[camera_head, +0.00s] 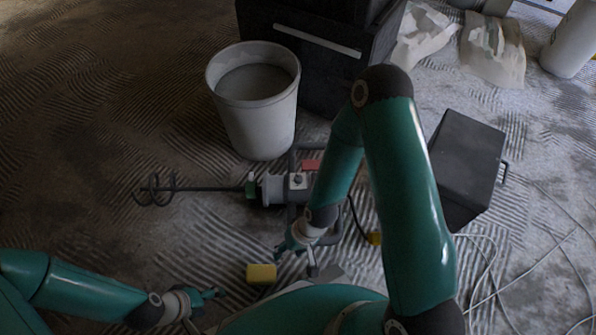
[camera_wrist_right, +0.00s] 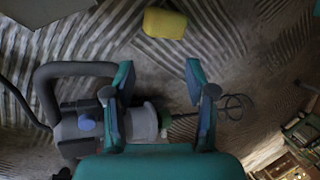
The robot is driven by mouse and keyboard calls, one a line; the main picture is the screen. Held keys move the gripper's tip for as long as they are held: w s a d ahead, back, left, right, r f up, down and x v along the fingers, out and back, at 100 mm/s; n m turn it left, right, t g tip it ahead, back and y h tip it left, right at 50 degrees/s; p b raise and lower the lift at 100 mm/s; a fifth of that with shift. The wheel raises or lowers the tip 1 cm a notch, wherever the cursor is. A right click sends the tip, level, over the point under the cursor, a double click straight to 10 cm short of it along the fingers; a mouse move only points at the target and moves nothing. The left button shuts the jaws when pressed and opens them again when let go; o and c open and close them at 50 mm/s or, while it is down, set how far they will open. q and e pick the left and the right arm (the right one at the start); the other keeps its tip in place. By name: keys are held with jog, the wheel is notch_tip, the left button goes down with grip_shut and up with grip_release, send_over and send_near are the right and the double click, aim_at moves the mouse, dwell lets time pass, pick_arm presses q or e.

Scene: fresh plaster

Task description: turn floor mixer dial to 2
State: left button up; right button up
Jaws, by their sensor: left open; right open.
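The floor mixer (camera_head: 273,189) lies on its side on the floor, its whisk shaft pointing left. A pale plate with a small dark knob, which looks like the dial (camera_head: 297,181), is on its body; its setting is too small to read. In the right wrist view, the mixer (camera_wrist_right: 142,124) is partly hidden behind the fingers. My right gripper (camera_head: 293,243) is open and empty, a little nearer to me than the mixer body. Its two spread fingers show in the wrist view (camera_wrist_right: 163,90). My left gripper (camera_head: 206,301) is open and empty at the lower left, apart from the mixer.
A yellow sponge (camera_head: 261,274) lies near my right gripper. A grey bucket (camera_head: 258,125) stands behind the mixer, beside a large black box (camera_head: 310,75). A dark case (camera_head: 467,158) and loose cables (camera_head: 490,262) are at right. The floor at left is clear.

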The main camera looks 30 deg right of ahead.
jog(key=w+d+r+m+h+p, duration=0.25)
jog(key=w+d+p, duration=0.45)
jog(key=w, duration=0.5)
jog(key=w+d+r+m+h+p, duration=0.1)
jog(key=w+d+r+m+p, duration=0.35)
jog(key=w+d, duration=0.6)
jog(key=shift+n, duration=0.5)
jog(key=f+b, duration=0.1)
jog(key=f, duration=0.4)
jog(key=w+a+f+b, duration=0.1)
jog(key=f+b, duration=0.1)
jog(key=f, duration=0.3)
jog(key=a+f+b, duration=0.1)
jog(key=f, duration=0.4)
jog(key=shift+w+f, duration=0.4)
grip_shut()
